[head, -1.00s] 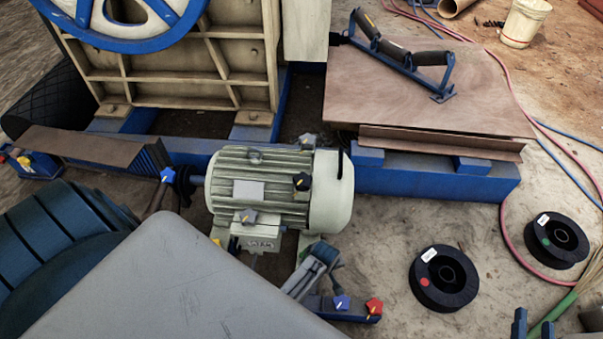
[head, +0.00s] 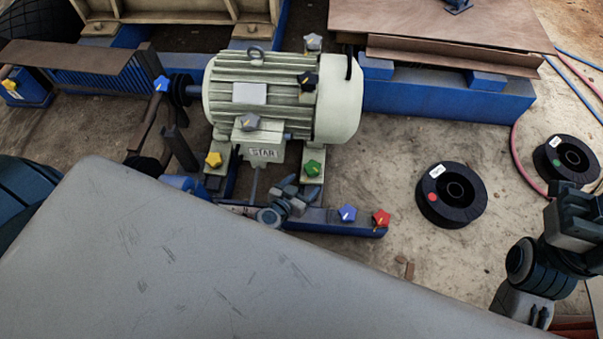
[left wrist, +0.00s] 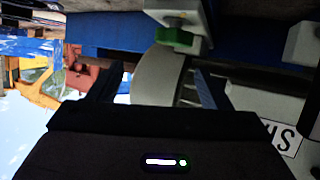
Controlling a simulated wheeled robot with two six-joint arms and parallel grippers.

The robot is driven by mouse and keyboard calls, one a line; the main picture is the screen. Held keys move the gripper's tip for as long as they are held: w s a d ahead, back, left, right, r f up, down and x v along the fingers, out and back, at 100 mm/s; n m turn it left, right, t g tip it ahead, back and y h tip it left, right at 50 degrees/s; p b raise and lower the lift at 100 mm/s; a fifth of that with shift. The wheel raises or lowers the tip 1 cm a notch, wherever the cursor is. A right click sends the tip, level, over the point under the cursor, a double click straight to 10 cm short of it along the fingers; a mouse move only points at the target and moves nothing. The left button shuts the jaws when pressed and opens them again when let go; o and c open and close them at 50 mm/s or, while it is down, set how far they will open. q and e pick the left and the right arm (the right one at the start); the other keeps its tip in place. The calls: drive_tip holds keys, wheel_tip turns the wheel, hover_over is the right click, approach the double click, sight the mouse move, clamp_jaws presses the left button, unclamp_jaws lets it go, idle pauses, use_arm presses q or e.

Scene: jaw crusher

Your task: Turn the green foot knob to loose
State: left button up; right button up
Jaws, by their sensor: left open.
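The green foot knob (head: 313,168) is a star-shaped knob with a light pointer mark. It sits on the right front foot of the pale green motor (head: 262,105). My left gripper (head: 301,187) is just in front of and below the knob in the head view, open and empty. In the left wrist view the green knob (left wrist: 178,38) lies beyond the spread fingers (left wrist: 155,84), apart from them. Its pointer is hidden there. My right gripper (head: 574,202) is at the right edge, away from the motor; its jaws are unclear.
A yellow knob (head: 213,160) is on the other front foot, and a grey knob (head: 249,122) is on the terminal box. A blue knob (head: 347,213) and a red knob (head: 381,218) stand on the blue rail (head: 330,226). A black spool (head: 451,195) lies on open ground to the right.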

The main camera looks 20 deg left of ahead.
sight(312, 169)
use_arm(q)
drive_tip(key=shift+y, duration=0.4)
drive_tip(key=x, duration=0.3)
drive_tip(key=a+b+x, duration=0.1)
drive_tip(key=x, duration=0.2)
drive_tip(key=b+x, duration=0.1)
drive_tip(key=x, duration=0.3)
drive_tip(key=shift+a+f, duration=0.2)
drive_tip(key=shift+f, duration=0.1)
drive_tip(key=shift+c, duration=0.2)
drive_tip(key=c, duration=0.9)
drive_tip(key=shift+d, duration=0.1)
drive_tip(key=shift+c, duration=0.2)
